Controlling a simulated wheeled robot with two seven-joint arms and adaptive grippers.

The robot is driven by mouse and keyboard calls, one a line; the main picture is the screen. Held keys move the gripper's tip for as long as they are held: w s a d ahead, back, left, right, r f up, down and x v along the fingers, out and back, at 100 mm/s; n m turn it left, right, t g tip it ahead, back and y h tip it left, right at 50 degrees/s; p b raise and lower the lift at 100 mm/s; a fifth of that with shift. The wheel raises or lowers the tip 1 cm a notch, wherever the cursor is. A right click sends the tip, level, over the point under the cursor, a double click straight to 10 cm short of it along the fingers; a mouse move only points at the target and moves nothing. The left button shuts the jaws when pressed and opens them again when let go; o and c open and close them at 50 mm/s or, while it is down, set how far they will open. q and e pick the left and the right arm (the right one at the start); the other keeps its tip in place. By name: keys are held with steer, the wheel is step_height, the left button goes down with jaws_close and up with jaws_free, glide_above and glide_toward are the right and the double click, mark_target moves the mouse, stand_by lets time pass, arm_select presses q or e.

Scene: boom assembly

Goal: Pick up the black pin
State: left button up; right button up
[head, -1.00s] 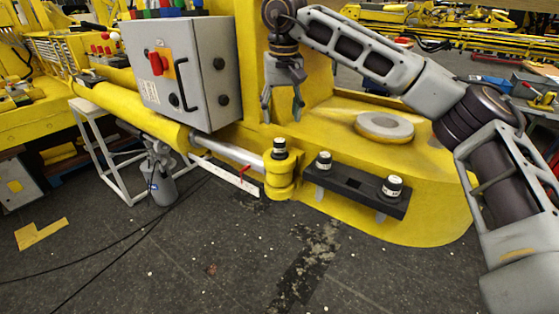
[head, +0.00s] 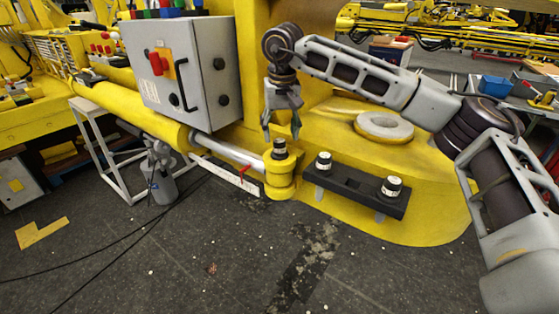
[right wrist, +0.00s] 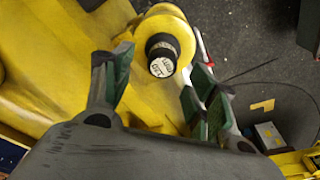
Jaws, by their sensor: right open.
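A black pin (head: 279,146) with a pale top stands upright in the yellow cylinder eye (head: 281,172) at the end of the rod. It also shows in the right wrist view (right wrist: 162,57), seen from above, between and beyond my fingers. Two similar black pins stand in a black holder: one (head: 323,160) at its left end, one (head: 391,186) at its right end. My right gripper (head: 281,136) is open and points down just above the pin in the eye. In the right wrist view its green-padded fingers (right wrist: 158,87) are apart with nothing between them. My left gripper is not in view.
The black holder (head: 357,186) is fixed to the yellow boom (head: 430,225) to the right. A grey control box (head: 182,72) stands left of the gripper. A round grey disc (head: 384,126) lies on the boom behind. The floor in front is open.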

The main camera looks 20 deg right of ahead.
mark_target(279, 141)
steer(key=shift+w+f+p, duration=0.2)
steer(key=shift+f+p, duration=0.3)
steer(key=shift+f, duration=1.75)
steer(key=shift+a, duration=0.1)
jaws_close()
steer(key=shift+r, duration=0.1)
